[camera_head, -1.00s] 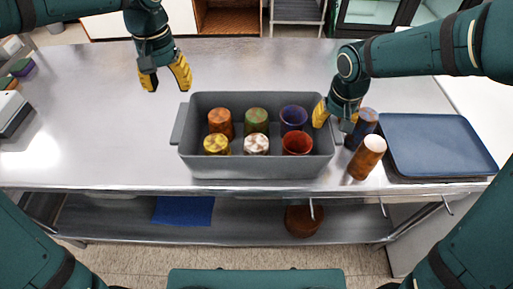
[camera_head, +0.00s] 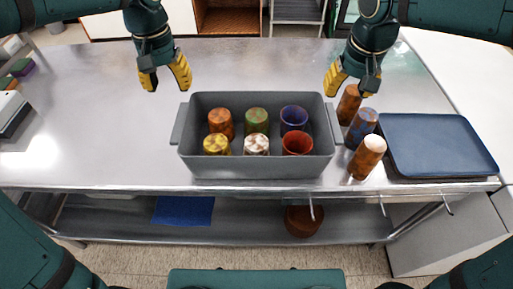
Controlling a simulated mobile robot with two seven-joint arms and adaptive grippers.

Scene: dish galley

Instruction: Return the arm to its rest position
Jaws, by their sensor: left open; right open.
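My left gripper (camera_head: 165,77) hangs open and empty above the back of the steel table, behind and left of the grey bin. My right gripper (camera_head: 352,86) hangs open and empty near the bin's back right corner. It is in front of a brown cup (camera_head: 349,103) in the view, whose top it partly hides; I cannot tell whether they touch. My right arm (camera_head: 375,35) comes in from the upper right.
The grey bin (camera_head: 258,164) holds several coloured cups in two rows. A blue-and-brown cup (camera_head: 362,126) and an orange-brown cup (camera_head: 367,157) stand right of it. A blue tray (camera_head: 437,144) lies further right. The table's left part is clear.

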